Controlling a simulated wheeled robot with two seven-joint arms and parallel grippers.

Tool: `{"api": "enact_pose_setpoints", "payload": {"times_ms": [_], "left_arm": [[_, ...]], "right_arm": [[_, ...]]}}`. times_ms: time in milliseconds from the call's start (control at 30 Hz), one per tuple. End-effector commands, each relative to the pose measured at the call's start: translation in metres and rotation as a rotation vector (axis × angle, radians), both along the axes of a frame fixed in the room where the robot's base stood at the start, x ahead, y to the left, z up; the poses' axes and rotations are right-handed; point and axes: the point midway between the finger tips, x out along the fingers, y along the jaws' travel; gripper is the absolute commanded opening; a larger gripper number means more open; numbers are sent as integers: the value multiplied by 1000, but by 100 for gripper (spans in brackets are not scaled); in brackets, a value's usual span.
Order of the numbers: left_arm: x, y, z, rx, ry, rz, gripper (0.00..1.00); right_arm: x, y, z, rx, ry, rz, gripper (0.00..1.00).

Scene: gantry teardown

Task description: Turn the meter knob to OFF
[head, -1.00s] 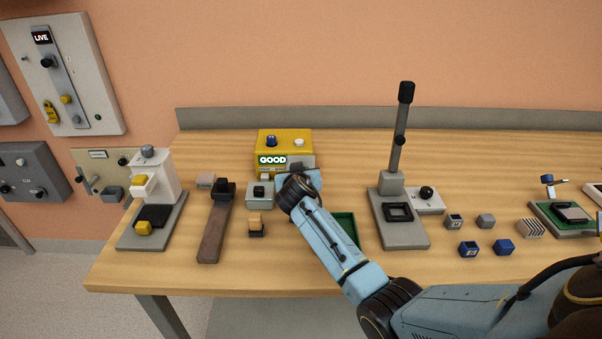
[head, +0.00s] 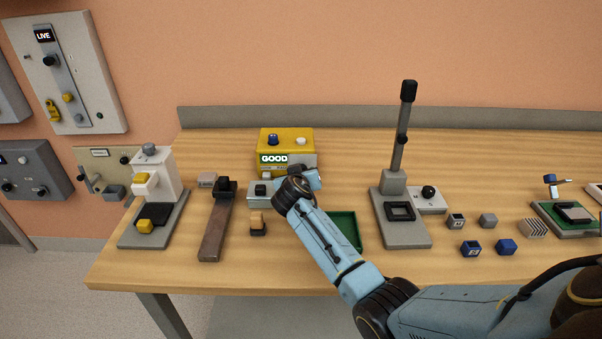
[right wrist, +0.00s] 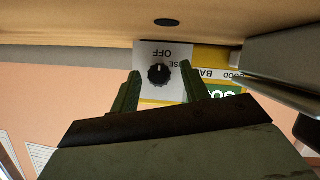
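The yellow meter (head: 268,140) stands at the back of the bench, its display reading GOOD. Its black knob (right wrist: 159,75) shows in the right wrist view on a pale plate (right wrist: 178,52) lettered OFF, which appears upside down. A small light mark on the knob seems to lie on the side toward OFF. My right gripper (right wrist: 161,88) is open, with one finger on each side of the knob and visible gaps; contact is not seen. In the head view my right gripper (head: 311,180) is before the meter's plate and hides the knob. My left gripper is not in view.
A green tray (head: 348,228) lies beside my right forearm. A lever press (head: 415,235) stands to the right, and a white fixture (head: 160,175) and brown strap-like block (head: 216,235) to the left. Several small blocks lie at right. The front bench edge is mostly clear.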

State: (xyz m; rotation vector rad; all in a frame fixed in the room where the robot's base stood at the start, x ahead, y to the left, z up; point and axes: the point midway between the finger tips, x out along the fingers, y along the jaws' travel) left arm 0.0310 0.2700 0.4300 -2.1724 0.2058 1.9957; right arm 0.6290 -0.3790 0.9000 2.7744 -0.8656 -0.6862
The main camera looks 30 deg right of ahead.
Motion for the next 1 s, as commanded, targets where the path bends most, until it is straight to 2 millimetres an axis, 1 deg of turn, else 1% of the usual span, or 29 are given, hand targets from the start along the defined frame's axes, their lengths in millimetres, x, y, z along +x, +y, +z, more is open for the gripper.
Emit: {"api": "enact_pose_setpoints", "payload": {"times_ms": [300, 467, 567, 767, 1000], "left_arm": [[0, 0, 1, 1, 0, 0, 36], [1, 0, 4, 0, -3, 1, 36], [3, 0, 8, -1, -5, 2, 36], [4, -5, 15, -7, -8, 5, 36], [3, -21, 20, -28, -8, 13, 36]], "right_arm": [[1, -1, 5, -3, -9, 0, 48], [-7, 6, 9, -3, -11, 2, 48], [-18, 14, 15, 0, -10, 1, 48], [-46, 37, 29, 0, -9, 1, 48], [-79, 62, 45, 0, -7, 0, 48]]}}
